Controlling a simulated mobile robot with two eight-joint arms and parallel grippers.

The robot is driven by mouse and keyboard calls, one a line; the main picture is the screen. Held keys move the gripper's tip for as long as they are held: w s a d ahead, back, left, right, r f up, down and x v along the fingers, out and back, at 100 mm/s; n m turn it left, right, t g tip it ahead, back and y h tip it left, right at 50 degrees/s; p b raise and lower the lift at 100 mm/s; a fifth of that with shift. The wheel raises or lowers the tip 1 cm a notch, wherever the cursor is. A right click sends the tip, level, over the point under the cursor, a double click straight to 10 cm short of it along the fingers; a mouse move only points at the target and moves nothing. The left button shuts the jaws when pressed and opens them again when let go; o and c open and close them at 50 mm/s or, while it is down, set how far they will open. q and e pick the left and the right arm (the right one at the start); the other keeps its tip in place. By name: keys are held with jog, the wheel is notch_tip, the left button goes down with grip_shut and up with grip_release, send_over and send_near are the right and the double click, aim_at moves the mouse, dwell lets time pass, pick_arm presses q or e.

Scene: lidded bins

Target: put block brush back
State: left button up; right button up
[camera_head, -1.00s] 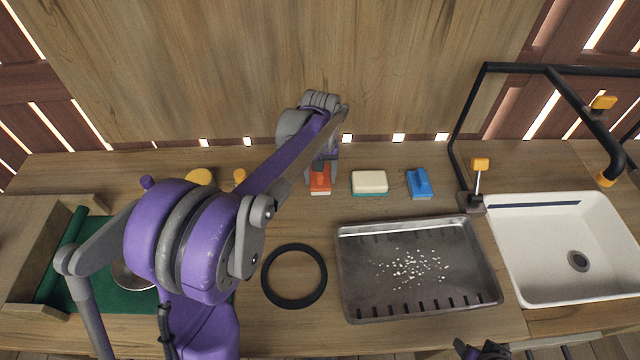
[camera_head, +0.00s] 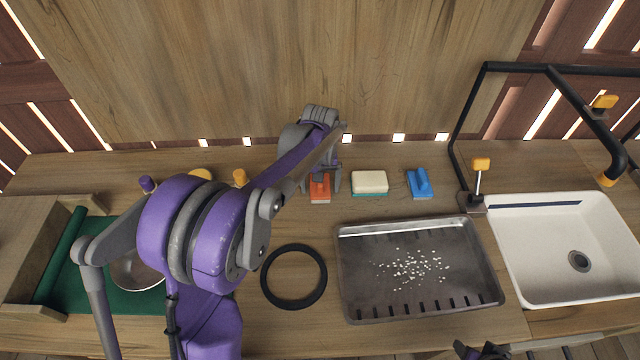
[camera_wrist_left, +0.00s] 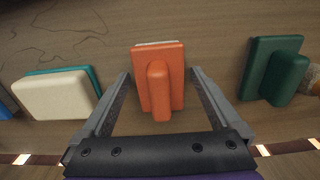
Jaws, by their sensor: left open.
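The orange block brush (camera_head: 320,190) stands on the wooden counter at the back, left of the cream sponge. My left gripper (camera_head: 322,184) is over it. In the left wrist view the orange brush (camera_wrist_left: 159,90), its ridge-like handle facing the camera, sits between the open fingers of my left gripper (camera_wrist_left: 160,85). A gap shows on each side, so the fingers do not appear to touch it. A dark part at the bottom edge looks like my right gripper (camera_head: 482,350); its jaws are not clear.
The cream and teal sponge (camera_head: 369,182) and a blue brush (camera_head: 419,184) stand to the right; a green brush (camera_wrist_left: 272,70) is on the other side. A metal tray (camera_head: 345,290) with white bits, a black ring (camera_head: 293,303) and a white sink (camera_head: 540,285) lie in front.

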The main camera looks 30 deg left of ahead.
pick_arm(q)
notch_tip(320, 180, up, 11)
jog(key=shift+r+p, duration=0.1)
jog(key=shift+p, duration=0.5)
jog(key=shift+s+d+r, duration=0.1)
jog(key=shift+r, duration=0.45)
jog(key=s+d+f+m+t, duration=0.1)
jog(key=s+d+f+m, duration=0.1)
jog(key=s, duration=0.5)
jog(key=s+d+f+m+t, duration=0.2)
jog(key=s+d+f, duration=0.1)
jog(key=s, duration=0.5)
jog(key=s+d+f+m+t, duration=0.2)
jog(key=s+d, duration=0.3)
jog(key=s, duration=0.2)
jog(key=shift+s+d+f, duration=0.1)
jog(key=shift+s+f, duration=0.05)
jog(key=shift+f, duration=0.25)
